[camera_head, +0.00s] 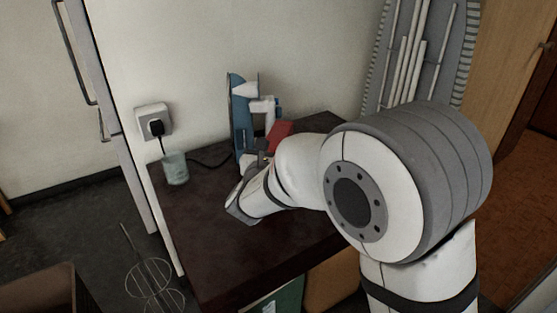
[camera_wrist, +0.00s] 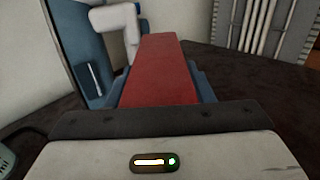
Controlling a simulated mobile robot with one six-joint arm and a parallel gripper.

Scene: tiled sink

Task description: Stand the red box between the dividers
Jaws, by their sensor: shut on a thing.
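The red box (camera_wrist: 160,72) is held in my gripper and stretches away from the palm in the wrist view. Blue-grey finger parts show low on both sides of it. In the head view a small part of the red box (camera_head: 280,131) shows beyond my gripper (camera_head: 264,150), above the dark worktop. A tall blue and white upright object (camera_head: 240,112) stands just behind and left of the box. It also shows at upper left in the wrist view (camera_wrist: 75,45), close beside the box. I cannot make out separate dividers. The box's underside is hidden.
A pale cup (camera_head: 175,168) stands at the worktop's left edge, below a wall socket with a plug (camera_head: 156,127) and dark cable. The worktop (camera_head: 205,250) is clear at front left. A grey slatted panel (camera_head: 415,55) stands behind at right.

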